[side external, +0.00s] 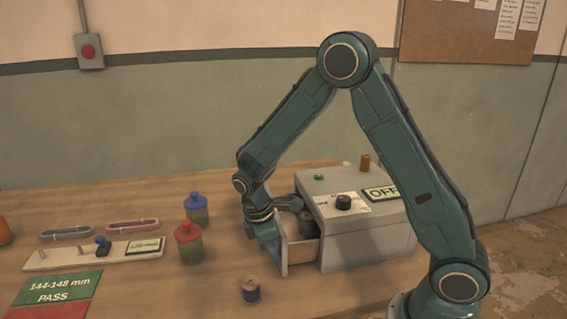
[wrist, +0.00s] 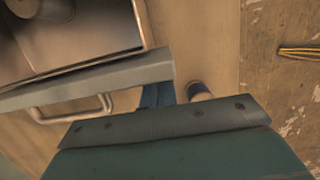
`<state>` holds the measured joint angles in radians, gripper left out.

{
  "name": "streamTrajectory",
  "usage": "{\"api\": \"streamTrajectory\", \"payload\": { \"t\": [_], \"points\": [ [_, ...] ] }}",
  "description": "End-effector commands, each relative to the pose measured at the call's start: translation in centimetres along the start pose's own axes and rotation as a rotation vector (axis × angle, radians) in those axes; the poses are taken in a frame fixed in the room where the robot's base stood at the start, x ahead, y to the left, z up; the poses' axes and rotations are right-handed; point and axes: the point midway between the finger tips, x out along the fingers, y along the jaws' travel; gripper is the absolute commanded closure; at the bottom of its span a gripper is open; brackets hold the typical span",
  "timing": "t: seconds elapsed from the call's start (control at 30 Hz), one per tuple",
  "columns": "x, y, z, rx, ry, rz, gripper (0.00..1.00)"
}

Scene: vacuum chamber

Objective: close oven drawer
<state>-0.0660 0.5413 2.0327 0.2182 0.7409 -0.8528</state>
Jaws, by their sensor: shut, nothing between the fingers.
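The oven (side external: 365,245) is a grey box with a black knob and an "OFF" display. Its drawer (side external: 301,253) is open, sticking out to the left. A dark cylindrical item (side external: 306,221) sits inside the drawer. In the wrist view, the drawer front (wrist: 90,82) carries a metal handle (wrist: 70,112), and part of the drawer's inside shows at upper left. My gripper (side external: 269,246) is shut and empty, pointing down just outside the drawer front. Its blue fingertips (wrist: 156,96) show beside the drawer front's right end in the wrist view; I cannot tell whether they touch it.
A wooden spool with blue (side external: 250,289) stands in front of the drawer. A red-topped jar (side external: 188,243) and a blue-topped jar (side external: 196,208) stand to the left. A pale fixture board (side external: 95,254) and a green "PASS" card (side external: 60,289) lie further left.

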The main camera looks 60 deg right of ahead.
Motion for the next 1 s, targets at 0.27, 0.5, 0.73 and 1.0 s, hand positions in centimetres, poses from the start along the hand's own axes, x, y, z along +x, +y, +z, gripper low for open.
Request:
{"api": "streamTrajectory", "payload": {
  "t": [0.27, 0.5, 0.73, 1.0],
  "points": [
    [1.4, 0.0, 5.8, 0.005, -0.001, -0.002, 1.0],
    [2.1, 0.0, 8.3, 0.002, -0.001, -0.001, 1.0],
    [2.2, 0.0, 8.8, 0.003, -0.004, -0.001, 1.0],
    [2.3, 0.0, 9.0, 0.005, -0.008, -0.004, 1.0]
  ]
}}
